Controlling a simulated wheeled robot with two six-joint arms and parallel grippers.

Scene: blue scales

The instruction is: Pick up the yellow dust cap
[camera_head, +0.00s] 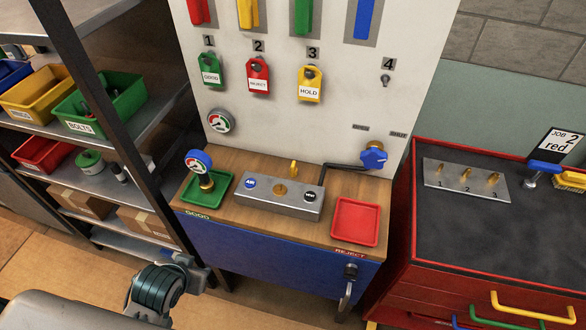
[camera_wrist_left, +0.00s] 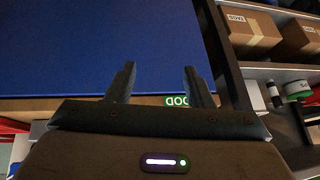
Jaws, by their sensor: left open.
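A small upright yellow piece (camera_head: 294,168) shows at the back edge of the grey metal block (camera_head: 262,200) on the wooden bench top; it may be the yellow dust cap, but it is too small to be sure. The block also carries a brass fitting (camera_head: 280,190) and two round labels. My left gripper (camera_head: 190,264) is low at the front left of the blue bench, below and apart from the block. In the left wrist view its two fingers (camera_wrist_left: 158,70) are spread with nothing between them. No yellow piece shows there. My right gripper is out of view.
A green tray (camera_head: 187,222) holding a gauge (camera_head: 200,162) stands left of the block, a red tray (camera_head: 334,229) right. A blue-knobbed valve (camera_head: 373,155) is behind. A shelf rack (camera_head: 128,130) stands left, a red cabinet (camera_head: 400,225) right. Coloured tags hang on the panel.

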